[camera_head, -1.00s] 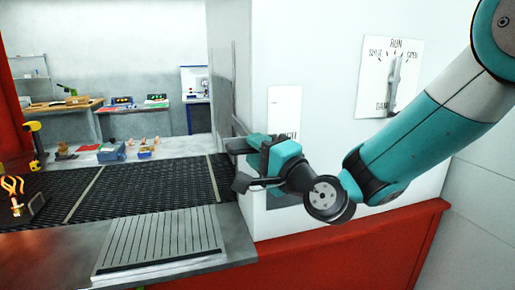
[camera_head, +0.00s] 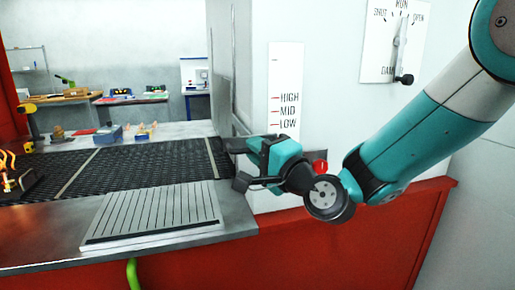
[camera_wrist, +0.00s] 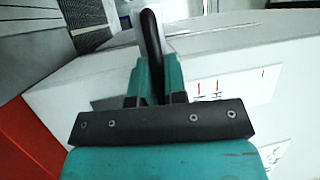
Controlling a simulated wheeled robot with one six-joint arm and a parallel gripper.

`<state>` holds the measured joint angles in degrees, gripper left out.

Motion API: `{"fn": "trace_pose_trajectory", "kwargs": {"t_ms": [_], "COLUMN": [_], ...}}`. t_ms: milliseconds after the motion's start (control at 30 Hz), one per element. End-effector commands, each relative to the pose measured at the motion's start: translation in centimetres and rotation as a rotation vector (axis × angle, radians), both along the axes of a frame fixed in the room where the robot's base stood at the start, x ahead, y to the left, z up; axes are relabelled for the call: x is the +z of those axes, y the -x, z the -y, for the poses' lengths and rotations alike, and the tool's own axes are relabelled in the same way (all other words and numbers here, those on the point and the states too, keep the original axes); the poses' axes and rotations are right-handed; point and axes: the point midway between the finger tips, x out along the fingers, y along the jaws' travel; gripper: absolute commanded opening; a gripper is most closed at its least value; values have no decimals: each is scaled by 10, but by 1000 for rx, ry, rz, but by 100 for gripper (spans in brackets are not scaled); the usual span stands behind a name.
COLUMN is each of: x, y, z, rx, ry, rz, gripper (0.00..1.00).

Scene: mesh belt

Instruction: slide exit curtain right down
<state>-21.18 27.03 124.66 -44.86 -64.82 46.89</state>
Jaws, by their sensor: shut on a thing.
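My gripper (camera_head: 240,163) is at the corner of the white housing, by the belt's end and just lower than the LOW mark of a HIGH-MID-LOW scale (camera_head: 285,95). In the wrist view my gripper (camera_wrist: 155,78) is shut on a black handle (camera_wrist: 151,38), which stands up between its teal fingers. The grey panel edge (camera_head: 222,70) at the housing opening looks like the exit curtain. How the handle joins it is hidden behind my gripper.
A dark mesh belt (camera_head: 125,165) and a ribbed grey plate (camera_head: 155,213) lie to the left. A dial plate (camera_head: 392,42) with a lever is on the white wall, upper right. A red knob (camera_head: 320,167) sits close behind my wrist. The red base (camera_head: 340,235) runs below.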

Motion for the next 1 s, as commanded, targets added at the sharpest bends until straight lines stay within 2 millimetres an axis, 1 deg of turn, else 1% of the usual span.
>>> {"fn": "trace_pose_trajectory", "kwargs": {"t_ms": [33,67,433,467,500,533,867,1000], "x": [-15,-17,-20,-20,-20,-20,-18,-23], "y": [0,0,1,1,1,1,2,12], "z": [0,0,0,0,0,0,1,10], "rx": [1,1,2,2,3,1,0,-1], "ry": [1,1,5,6,6,6,2,1], "rz": [-2,-1,-9,-10,-10,-9,-2,-2], "gripper": [0,0,0,20,29,36,37,37]}}
